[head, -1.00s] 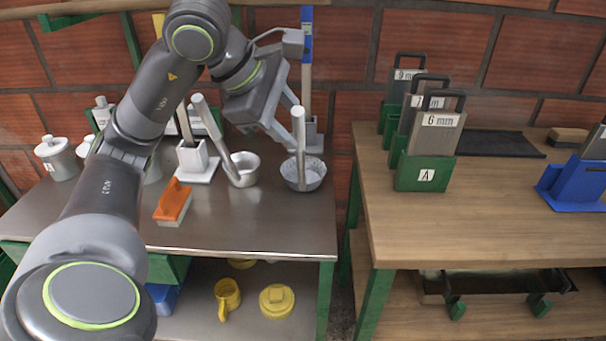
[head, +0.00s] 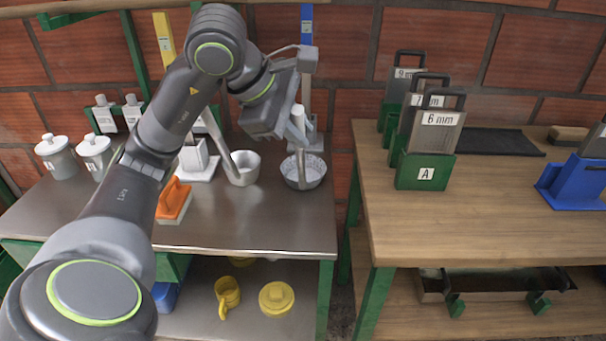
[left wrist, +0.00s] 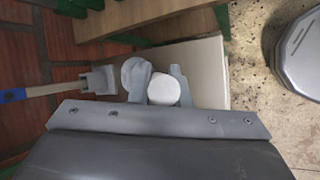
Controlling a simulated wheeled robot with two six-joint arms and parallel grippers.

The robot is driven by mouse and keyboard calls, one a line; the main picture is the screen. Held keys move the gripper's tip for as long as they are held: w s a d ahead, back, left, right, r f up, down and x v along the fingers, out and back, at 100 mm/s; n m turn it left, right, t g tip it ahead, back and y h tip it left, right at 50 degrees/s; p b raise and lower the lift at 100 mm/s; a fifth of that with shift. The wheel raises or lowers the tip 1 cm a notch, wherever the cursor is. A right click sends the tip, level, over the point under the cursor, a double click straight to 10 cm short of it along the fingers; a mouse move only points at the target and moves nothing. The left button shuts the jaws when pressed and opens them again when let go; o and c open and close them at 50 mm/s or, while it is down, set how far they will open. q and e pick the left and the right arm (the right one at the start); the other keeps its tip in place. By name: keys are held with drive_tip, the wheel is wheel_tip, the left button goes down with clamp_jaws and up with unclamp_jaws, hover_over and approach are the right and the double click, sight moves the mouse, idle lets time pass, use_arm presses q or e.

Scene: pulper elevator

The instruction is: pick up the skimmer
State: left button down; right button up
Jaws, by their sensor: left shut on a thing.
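The skimmer is a grey shallow bowl that looks perforated (head: 304,174), with a thick pale upright handle. It stands on the metal table at the right end. My left gripper (head: 297,128) is at the upper part of that handle and shut on it. In the left wrist view the round white handle end (left wrist: 163,90) sits between the two fingers. My right gripper is not in view.
A grey ladle (head: 244,168) with a slanted handle stands just left of the skimmer. An orange-handled block (head: 174,201) and lidded pots (head: 57,157) are further left. A blue-topped upright post (head: 306,30) rises close behind. The front of the metal table (head: 270,228) is clear.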

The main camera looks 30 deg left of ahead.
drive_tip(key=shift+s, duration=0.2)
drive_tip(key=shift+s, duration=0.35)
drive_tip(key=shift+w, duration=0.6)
use_arm(q)
drive_tip(key=shift+r, duration=0.15)
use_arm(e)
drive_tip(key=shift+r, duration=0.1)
use_arm(q)
drive_tip(key=shift+r+p, duration=0.3)
drive_tip(key=shift+r, duration=0.05)
wheel_tip(320, 180, up, 8)
drive_tip(key=p, duration=0.5)
drive_tip(key=shift+f+p, duration=0.2)
drive_tip(key=shift+p, duration=0.1)
drive_tip(key=shift+r+p, duration=0.55)
drive_tip(key=shift+r, duration=0.2)
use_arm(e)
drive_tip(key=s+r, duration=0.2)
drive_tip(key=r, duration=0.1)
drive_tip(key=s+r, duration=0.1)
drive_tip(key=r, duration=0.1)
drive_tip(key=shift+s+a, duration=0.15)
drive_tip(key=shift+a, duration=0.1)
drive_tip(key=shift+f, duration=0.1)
